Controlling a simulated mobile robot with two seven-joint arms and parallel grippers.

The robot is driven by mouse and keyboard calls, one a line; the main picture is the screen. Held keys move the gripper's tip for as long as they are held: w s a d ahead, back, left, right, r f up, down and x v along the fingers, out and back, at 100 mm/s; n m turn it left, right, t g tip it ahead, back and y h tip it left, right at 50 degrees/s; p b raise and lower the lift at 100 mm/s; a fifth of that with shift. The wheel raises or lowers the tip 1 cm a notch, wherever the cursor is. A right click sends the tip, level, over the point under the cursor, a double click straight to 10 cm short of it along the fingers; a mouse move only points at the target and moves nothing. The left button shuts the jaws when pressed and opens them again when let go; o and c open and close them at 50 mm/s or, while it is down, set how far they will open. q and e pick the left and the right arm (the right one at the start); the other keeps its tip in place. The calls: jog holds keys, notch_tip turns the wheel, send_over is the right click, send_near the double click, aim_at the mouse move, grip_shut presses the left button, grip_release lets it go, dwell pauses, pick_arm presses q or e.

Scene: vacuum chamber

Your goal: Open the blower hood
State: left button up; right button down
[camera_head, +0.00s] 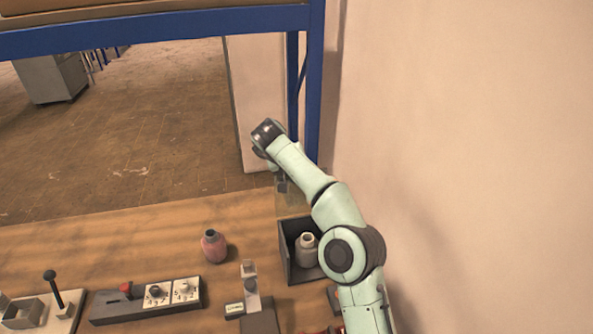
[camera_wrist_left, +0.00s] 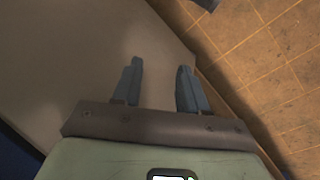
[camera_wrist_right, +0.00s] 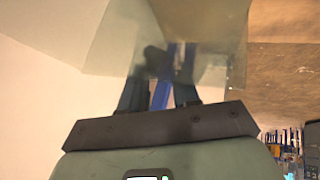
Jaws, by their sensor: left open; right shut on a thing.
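The blower is a dark box (camera_head: 289,268) at the right of the bench, and its inside shows from above. Its clear hood (camera_head: 291,205) stands raised at the back of the box, below my right gripper (camera_head: 281,186). In the right wrist view the right fingers (camera_wrist_right: 160,68) are shut on the see-through hood (camera_wrist_right: 215,62); the exact contact is blurred by the glass. My left gripper (camera_wrist_left: 158,82) is open and empty in the left wrist view; it is out of the head view.
A pale bottle (camera_head: 307,252) stands in the box. A reddish bottle (camera_head: 213,247) stands left of it. A control block with knobs (camera_head: 150,299) and a base with a black-knobbed lever (camera_head: 55,290) lie in front. A wall (camera_head: 460,150) bounds the right; a blue frame (camera_head: 314,90) stands behind.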

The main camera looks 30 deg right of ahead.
jog(key=shift+w+a, duration=0.1)
jog(key=shift+w, duration=0.1)
dwell(0.3)
jog(key=c, duration=0.8)
grip_release()
jog(key=shift+c, duration=0.2)
jog(key=v, duration=1.1)
jog(key=shift+a+r, duration=0.25)
jog(key=shift+r, duration=0.05)
jog(key=shift+s+r, duration=0.1)
